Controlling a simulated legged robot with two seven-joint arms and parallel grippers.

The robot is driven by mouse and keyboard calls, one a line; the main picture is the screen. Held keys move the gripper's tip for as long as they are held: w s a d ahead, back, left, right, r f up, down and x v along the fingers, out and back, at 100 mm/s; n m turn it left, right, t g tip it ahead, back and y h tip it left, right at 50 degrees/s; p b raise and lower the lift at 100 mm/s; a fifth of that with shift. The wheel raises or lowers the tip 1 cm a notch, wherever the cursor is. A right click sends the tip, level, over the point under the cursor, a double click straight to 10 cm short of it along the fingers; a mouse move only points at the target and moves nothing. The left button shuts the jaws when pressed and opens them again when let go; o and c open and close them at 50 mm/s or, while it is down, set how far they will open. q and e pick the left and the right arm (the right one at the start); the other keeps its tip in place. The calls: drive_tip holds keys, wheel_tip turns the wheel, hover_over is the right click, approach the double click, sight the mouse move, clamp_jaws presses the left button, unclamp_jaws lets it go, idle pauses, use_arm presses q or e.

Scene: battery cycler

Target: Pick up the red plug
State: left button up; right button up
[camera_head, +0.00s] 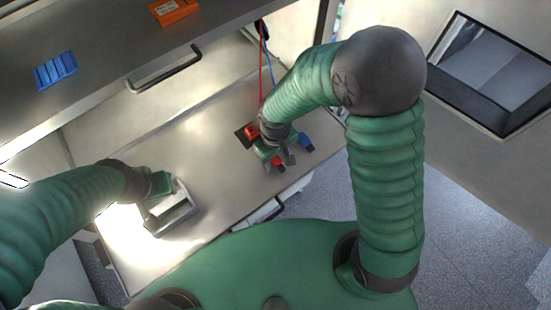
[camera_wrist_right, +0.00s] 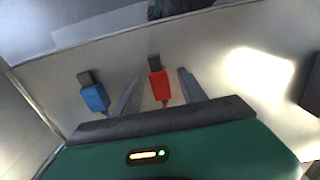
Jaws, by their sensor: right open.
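The red plug (camera_wrist_right: 159,85) lies on the grey worktop (camera_head: 205,150). In the right wrist view it sits between the two grey fingers of my right gripper (camera_wrist_right: 160,77), its dark tip pointing up in the picture. The fingers are open, with a gap on both sides of the plug. In the head view my right gripper (camera_head: 281,157) is low over the worktop and largely hides the red plug. My left gripper (camera_head: 160,184) is near the worktop's front left, at a grey frame-like piece (camera_head: 180,210); its fingers are not clear.
A blue plug (camera_wrist_right: 95,96) lies just outside the left finger in the wrist view; it also shows in the head view (camera_head: 306,142). A red piece (camera_head: 251,131) sits on a dark patch beside my right gripper. A shelf (camera_head: 105,45) overhangs the back. The worktop's middle is clear.

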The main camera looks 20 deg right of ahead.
use_arm(q)
drive_tip(key=shift+w+f, duration=0.1)
drive_tip(key=shift+w, duration=0.1)
use_arm(e)
drive_tip(key=shift+w+f, duration=0.1)
drive_tip(key=shift+w, duration=0.1)
drive_tip(key=c, duration=0.8)
clamp_jaws()
use_arm(q)
drive_tip(key=shift+s, duration=0.1)
